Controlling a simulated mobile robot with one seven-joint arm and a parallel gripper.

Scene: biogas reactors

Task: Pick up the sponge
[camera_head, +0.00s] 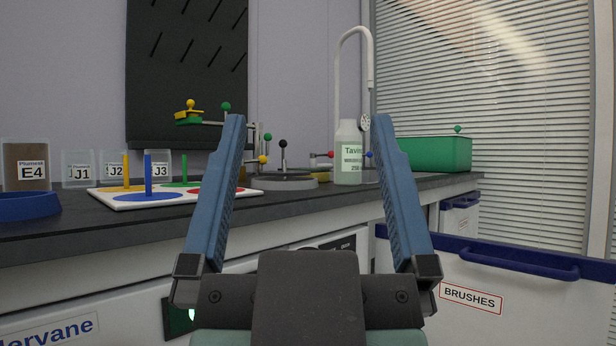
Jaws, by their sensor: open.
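My gripper (309,120) is open and empty, its two blue fingers pointing forward and up in front of the worktop. I cannot make out a sponge for certain. A small yellow-and-green piece (188,119) shows at the tap fittings left of my left finger, but I cannot tell whether it is a sponge. A green tub (440,154) stands on the worktop to the right, beyond my right finger. Its inside is hidden.
The dark worktop (60,226) holds a white board (115,198) with coloured pegs, labelled containers (25,167), a blue dish (28,206) and a white bottle (348,160). A bin marked BRUSHES (500,285) stands at the lower right.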

